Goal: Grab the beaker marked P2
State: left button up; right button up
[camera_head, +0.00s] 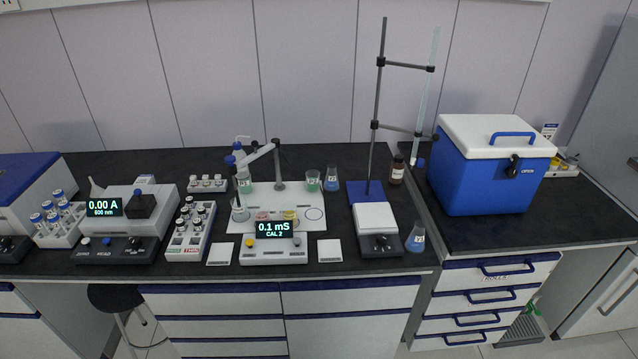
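A small clear beaker (313,182) with green liquid and a white label stands at the back right of the white mat (290,214); its label is too small to read surely. Another small glass vessel with green liquid (245,186) and a white label stands at the back left of the mat. A clear beaker (240,213) with little colour stands below the probe of the meter. Neither of my grippers is in view.
A blue-liquid flask (332,178) stands close right of the green beaker. The probe arm (262,152), conductivity meter (275,248) and burette stand (374,120) are nearby. Another blue flask (416,238) is near the front edge. A blue cooler (485,175) stands at right.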

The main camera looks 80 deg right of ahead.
aim_at(313, 181)
jog(key=z, duration=2.4)
